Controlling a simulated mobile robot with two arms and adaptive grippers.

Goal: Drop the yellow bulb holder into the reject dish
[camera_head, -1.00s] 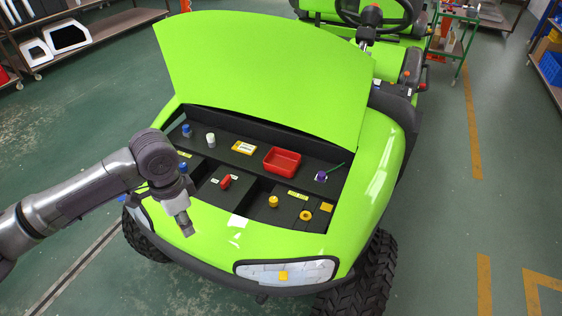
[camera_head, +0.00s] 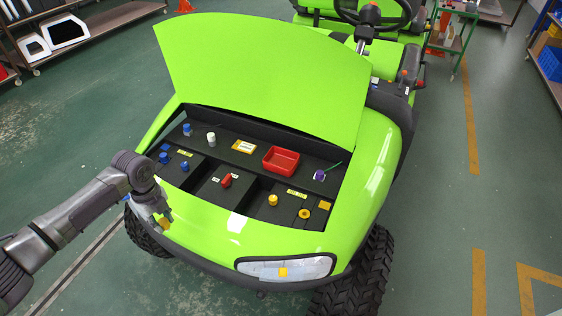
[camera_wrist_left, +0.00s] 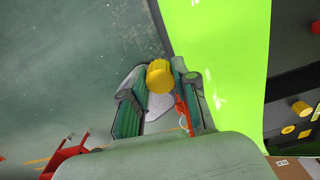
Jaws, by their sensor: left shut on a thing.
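My left gripper (camera_head: 165,214) is over the front left corner of the green cart, to the left of the open bay. It is shut on the yellow bulb holder (camera_head: 163,223), which also shows between the fingertips in the left wrist view (camera_wrist_left: 159,76). Only part of the holder shows in the head view. The red dish (camera_head: 270,166), which appears to be the reject dish, stands in the back part of the bay, right of the gripper. My right gripper is not in view.
The bay also holds another yellow part (camera_head: 272,200), a yellow ring (camera_head: 304,213), a red part (camera_head: 226,181), a white bottle (camera_head: 211,139), a purple part (camera_head: 319,176) and several blue parts. The raised green hood (camera_head: 270,75) stands behind the bay.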

